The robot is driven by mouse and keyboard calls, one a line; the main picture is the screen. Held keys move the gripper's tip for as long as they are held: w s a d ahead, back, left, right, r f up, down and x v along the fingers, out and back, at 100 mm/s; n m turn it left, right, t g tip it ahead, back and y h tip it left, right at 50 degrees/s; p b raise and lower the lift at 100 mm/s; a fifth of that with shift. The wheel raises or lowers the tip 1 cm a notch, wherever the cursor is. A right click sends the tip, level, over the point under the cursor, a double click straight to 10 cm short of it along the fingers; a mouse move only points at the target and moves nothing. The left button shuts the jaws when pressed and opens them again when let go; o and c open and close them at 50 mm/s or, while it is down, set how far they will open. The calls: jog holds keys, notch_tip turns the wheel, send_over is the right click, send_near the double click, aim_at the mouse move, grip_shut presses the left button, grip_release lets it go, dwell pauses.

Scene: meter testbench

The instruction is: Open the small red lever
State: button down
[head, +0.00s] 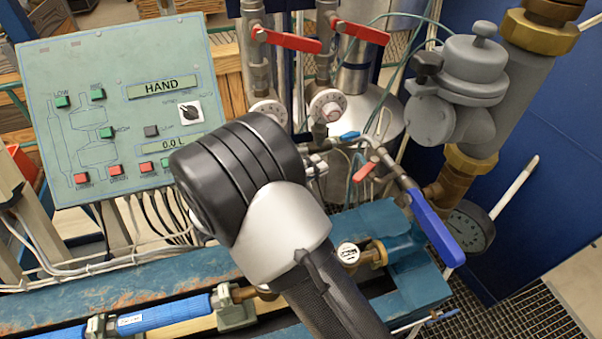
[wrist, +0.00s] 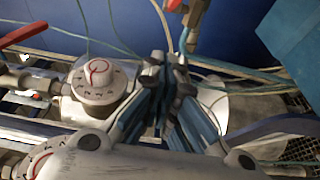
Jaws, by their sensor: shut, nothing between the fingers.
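The small red lever (head: 366,172) sits on a thin metal pipe fitting, right of my arm in the head view. A small blue handle (head: 349,135) is just above it, and a long blue lever (head: 436,228) is to its lower right. In the wrist view, my gripper (wrist: 164,64) is shut and empty, beside a round white dial (wrist: 98,78). A red piece (wrist: 174,5) at the top edge is cut off; I cannot tell whether it is the small red lever. In the head view, my wrist largely hides the gripper.
Two larger red levers (head: 287,40) (head: 361,32) are on the upright pipes behind. A green control panel (head: 118,105) stands at the left. A grey meter body (head: 455,95) and thick pipe are at the right. Cables and thin hoses crowd the space around the gripper.

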aim_at(367, 169)
jog(key=shift+s+d, duration=0.1)
jog(key=shift+d, duration=2.85)
jog(key=shift+s+a+b, duration=0.1)
jog(key=shift+b, duration=0.2)
